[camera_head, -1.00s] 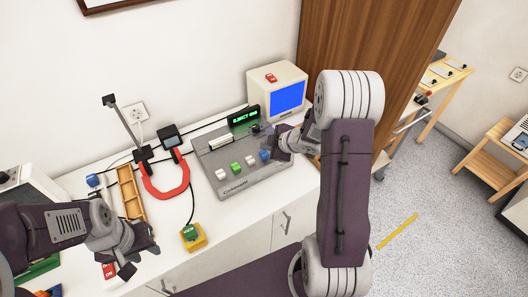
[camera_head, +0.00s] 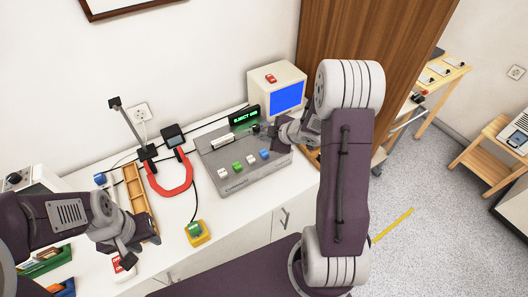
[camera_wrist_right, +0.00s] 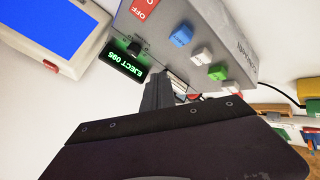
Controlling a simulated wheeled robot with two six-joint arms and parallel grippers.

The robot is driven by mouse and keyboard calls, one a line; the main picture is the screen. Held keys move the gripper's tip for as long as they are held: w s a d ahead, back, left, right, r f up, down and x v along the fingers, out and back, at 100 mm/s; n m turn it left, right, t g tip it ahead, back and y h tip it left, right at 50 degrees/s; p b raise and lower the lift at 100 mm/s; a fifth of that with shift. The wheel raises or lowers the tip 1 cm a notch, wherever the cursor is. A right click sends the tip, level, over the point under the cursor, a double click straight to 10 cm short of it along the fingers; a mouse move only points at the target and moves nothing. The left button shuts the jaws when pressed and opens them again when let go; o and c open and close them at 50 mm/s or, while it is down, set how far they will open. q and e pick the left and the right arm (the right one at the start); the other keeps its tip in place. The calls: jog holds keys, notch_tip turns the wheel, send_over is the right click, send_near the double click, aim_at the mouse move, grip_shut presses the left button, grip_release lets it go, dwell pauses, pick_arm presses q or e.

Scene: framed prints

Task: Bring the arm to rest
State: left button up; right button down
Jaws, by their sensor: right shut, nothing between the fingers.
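My right arm comes in from the right, and its gripper (camera_head: 280,136) is at the right end of the grey control panel (camera_head: 228,184). In the right wrist view the shut fingertips (camera_wrist_right: 157,92) are empty and stand close to the panel (camera_wrist_right: 222,30); whether they touch it I cannot tell. The panel carries white, green and blue buttons and a display (camera_head: 244,117) with green "EJECT" text. My left gripper (camera_head: 136,255) hangs over the counter's front left; its fingers are too small and angled to read.
A monitor with a blue screen (camera_head: 287,98) stands behind the panel. A red horseshoe-shaped item (camera_head: 171,189), a wooden tray (camera_head: 131,190) and a yellow box with a green button (camera_head: 197,232) lie left of the panel. A tall wooden cabinet (camera_head: 345,40) stands at the right.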

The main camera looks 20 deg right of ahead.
jog(key=a+r+t, duration=0.1)
jog(key=a+r, duration=0.7)
jog(key=s+f+m+g+h, duration=0.1)
jog(key=s+f+m+g, duration=0.2)
jog(key=s+m, duration=0.3)
jog(key=s+f+m+g+h, duration=0.2)
jog(key=s+m+g, duration=0.3)
jog(key=s, duration=1)
jog(key=shift+s+d+f+m, duration=0.25)
jog(key=shift+s+f+m, duration=0.15)
jog(key=shift+f+m, duration=0.65)
jog(key=shift+r, duration=0.25)
jog(key=shift+d, duration=0.1)
